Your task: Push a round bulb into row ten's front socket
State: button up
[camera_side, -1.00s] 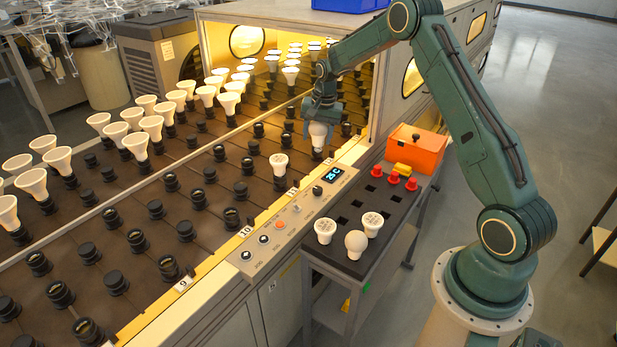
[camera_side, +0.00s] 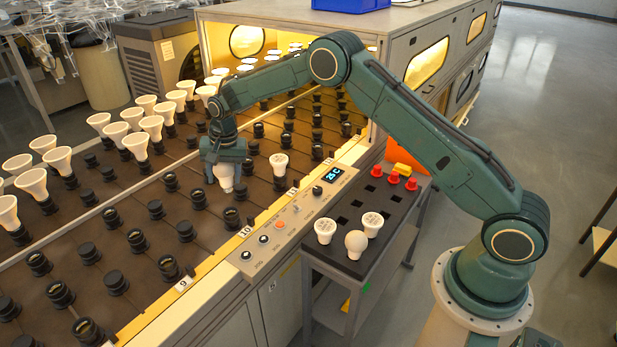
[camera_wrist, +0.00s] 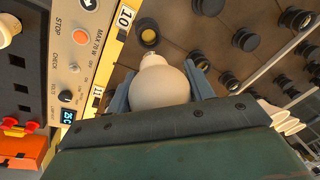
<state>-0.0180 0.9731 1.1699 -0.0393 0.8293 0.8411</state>
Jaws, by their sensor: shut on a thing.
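My gripper (camera_side: 225,172) is shut on a white round bulb (camera_side: 226,184), which hangs below it over the socket field. In the wrist view the bulb (camera_wrist: 160,86) sits between the fingers, its narrow base pointing away from the gripper. The row ten label (camera_side: 246,231) is on the yellow front strip. The socket behind it, row ten's front socket (camera_side: 232,218), is black and looks empty; it also shows near the 10 label in the wrist view (camera_wrist: 148,36). In the side view the bulb is up and behind this socket, apart from it.
A black tray (camera_side: 345,222) holds a round bulb (camera_side: 356,242), two flat-faced bulbs and red pieces. White reflector bulbs (camera_side: 136,142) fill sockets at the back left. The control panel (camera_side: 300,212) borders the front.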

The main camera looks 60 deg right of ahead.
aim_at(226, 193)
jog(key=shift+a, duration=0.3)
jog(key=shift+f, duration=0.25)
jog(key=shift+f, duration=2.2)
jog(key=shift+f, duration=1.95)
jog(key=o, duration=1.1)
jog(key=shift+c, duration=0.2)
jog(key=r, duration=0.4)
jog(key=s+r, duration=0.1)
jog(key=r, duration=0.4)
jog(key=s+r, duration=0.1)
jog(key=r, duration=0.3)
jog(key=shift+s+d+r, duration=0.15)
jog(key=shift+d+r, duration=0.1)
